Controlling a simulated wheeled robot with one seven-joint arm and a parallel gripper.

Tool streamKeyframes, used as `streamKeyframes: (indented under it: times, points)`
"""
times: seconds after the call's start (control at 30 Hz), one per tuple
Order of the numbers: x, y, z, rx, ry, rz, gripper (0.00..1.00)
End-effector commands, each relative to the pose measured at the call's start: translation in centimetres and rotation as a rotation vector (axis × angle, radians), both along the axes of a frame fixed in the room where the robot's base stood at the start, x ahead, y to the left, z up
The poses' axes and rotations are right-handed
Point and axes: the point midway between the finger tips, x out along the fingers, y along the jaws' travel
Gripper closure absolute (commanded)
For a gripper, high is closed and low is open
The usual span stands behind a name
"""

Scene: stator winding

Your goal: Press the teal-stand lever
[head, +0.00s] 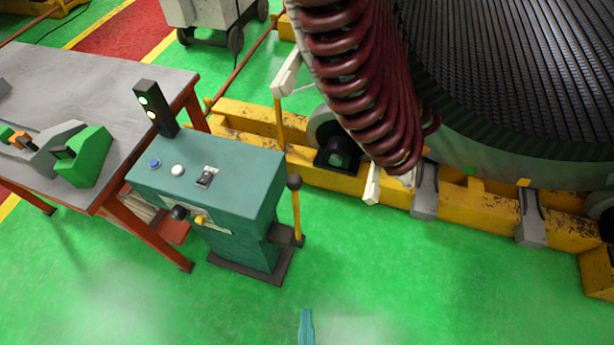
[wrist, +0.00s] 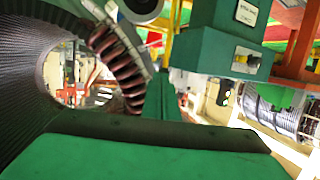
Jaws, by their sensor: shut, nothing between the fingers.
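The teal stand (head: 215,185) is upright on the green floor, left of centre in the head view. A yellow lever (head: 297,215) with a black ball knob (head: 294,182) stands upright at its right side. A second black knob (head: 180,212) and a small yellow part (head: 201,221) are on its front. My gripper (head: 306,318) shows as a narrow teal tip at the bottom edge, below and apart from the lever. In the wrist view the gripper (wrist: 160,98) is shut and empty.
The stand's top has a blue button (head: 155,164), a white button (head: 177,170), a switch (head: 206,178) and a signal light (head: 155,108). A workbench (head: 95,80) is left. The yellow rail (head: 340,178) and large stator (head: 510,120) are behind and right. Floor in front is clear.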

Motion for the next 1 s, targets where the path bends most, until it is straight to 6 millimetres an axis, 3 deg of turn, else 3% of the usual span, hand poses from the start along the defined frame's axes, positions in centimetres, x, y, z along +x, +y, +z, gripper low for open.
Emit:
streamKeyframes:
  times: [0.33, 0.47, 0.67, 0.8, 1.0]
  points:
    - [0.0, 0.0, -0.1, 0.001, 0.002, -0.001, 1.0]
    - [0.5, -0.5, -1.3, 0.034, 0.021, -0.028, 1.0]
    - [3.4, -2.4, -7.6, 0.214, 0.12, -0.142, 1.0]
    - [6.5, -3.3, -12.7, 0.41, 0.206, -0.218, 1.0]
    - [11.8, -3.6, -17.7, 0.703, 0.303, -0.259, 1.0]
